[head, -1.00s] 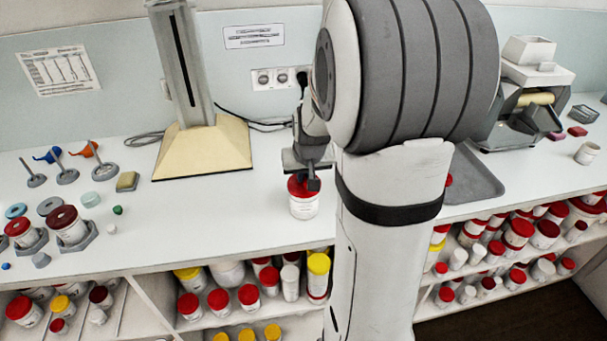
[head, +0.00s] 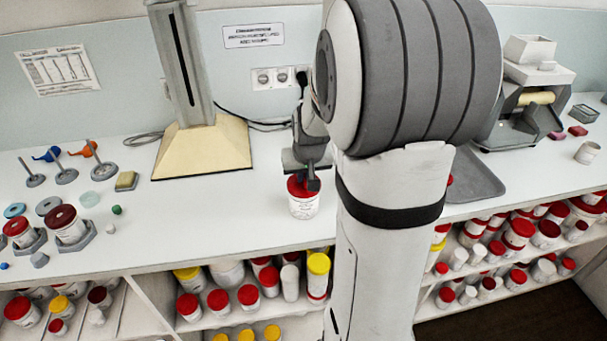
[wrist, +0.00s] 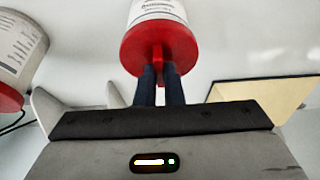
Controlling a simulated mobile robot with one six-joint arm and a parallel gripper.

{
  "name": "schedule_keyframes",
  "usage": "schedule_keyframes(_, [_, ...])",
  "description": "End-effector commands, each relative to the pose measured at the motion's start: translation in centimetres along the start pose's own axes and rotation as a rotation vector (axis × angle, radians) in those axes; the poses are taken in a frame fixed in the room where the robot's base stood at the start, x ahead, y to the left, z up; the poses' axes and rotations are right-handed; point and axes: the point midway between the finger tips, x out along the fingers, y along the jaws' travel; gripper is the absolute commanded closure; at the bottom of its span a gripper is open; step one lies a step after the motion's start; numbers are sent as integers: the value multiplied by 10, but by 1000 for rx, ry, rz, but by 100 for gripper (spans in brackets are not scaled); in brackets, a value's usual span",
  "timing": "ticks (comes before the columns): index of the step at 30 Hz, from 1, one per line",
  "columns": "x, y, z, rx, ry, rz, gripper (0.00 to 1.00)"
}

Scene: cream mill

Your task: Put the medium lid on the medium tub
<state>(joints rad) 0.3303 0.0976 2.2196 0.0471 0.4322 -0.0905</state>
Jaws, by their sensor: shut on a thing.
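A white tub (head: 304,206) with printed text stands upright on the counter, in the middle of the head view. A red lid (head: 299,188) sits at its top, and I cannot tell whether it is fully seated. My gripper (head: 313,184) is directly above the lid. In the wrist view my gripper (wrist: 158,75) has its two dark fingers close together, shut on a red grip piece at the middle of the red lid (wrist: 160,48). The white tub (wrist: 155,10) shows beyond the lid, in line with it.
Another white tub with a red lid (wrist: 12,95) shows at the left of the wrist view. Lidded tubs in grey holders (head: 68,228) stand at the left. A cream-based stand (head: 203,150) is behind, and a grey tray (head: 475,178) is at the right. The front counter is clear.

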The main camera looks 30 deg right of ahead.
Motion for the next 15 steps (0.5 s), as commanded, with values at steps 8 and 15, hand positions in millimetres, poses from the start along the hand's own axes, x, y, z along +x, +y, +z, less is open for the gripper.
schedule_keyframes(8, [0,0,0,0,0,0,81])
schedule_keyframes(15, [0,0,0,0,0,0,67])
